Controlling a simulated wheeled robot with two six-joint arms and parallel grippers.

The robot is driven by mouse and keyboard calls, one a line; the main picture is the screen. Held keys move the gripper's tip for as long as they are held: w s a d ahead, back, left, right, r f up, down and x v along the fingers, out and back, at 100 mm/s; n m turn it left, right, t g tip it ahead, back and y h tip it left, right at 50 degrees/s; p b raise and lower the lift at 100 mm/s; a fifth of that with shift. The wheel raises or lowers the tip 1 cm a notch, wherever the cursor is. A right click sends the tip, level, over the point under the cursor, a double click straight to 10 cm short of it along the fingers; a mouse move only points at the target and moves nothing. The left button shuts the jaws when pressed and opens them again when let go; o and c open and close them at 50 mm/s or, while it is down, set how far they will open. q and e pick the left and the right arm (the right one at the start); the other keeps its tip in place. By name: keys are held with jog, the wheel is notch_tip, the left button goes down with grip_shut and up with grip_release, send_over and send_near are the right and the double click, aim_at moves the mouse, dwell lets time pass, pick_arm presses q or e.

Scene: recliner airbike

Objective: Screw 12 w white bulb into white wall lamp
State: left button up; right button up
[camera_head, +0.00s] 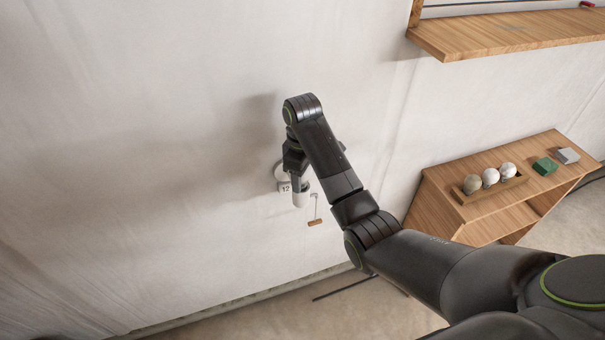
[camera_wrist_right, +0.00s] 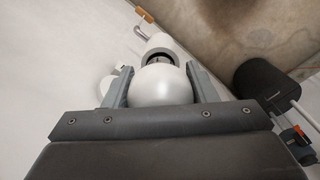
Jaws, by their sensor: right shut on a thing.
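My right gripper (camera_head: 298,178) is at the wall, above the white wall lamp (camera_head: 301,198). In the right wrist view my right gripper (camera_wrist_right: 162,90) is shut on a round white bulb (camera_wrist_right: 163,87), one finger on each side. The lamp's white cylindrical shade (camera_wrist_right: 162,42) lies straight ahead, its dark open end facing the bulb. The bulb overlaps the lower edge of that opening; I cannot tell whether its base touches the socket. A small tag reading 12 (camera_head: 285,187) shows beside the lamp. My left gripper is not in view.
A pull handle (camera_head: 315,222) hangs right of the lamp. A black shade (camera_wrist_right: 262,78) is at the right in the wrist view. A wooden shelf unit (camera_head: 437,200) holds a tray (camera_head: 485,196) with three bulbs (camera_head: 490,177), plus green (camera_head: 545,166) and grey (camera_head: 568,155) blocks.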

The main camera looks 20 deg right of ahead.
jog(key=m, duration=0.5)
jog(key=shift+a+m, duration=0.1)
jog(key=shift+m, duration=0.2)
jog(key=m, duration=0.4)
jog(key=shift+m, duration=0.3)
jog(key=o, duration=0.9)
jog(key=shift+s, duration=0.1)
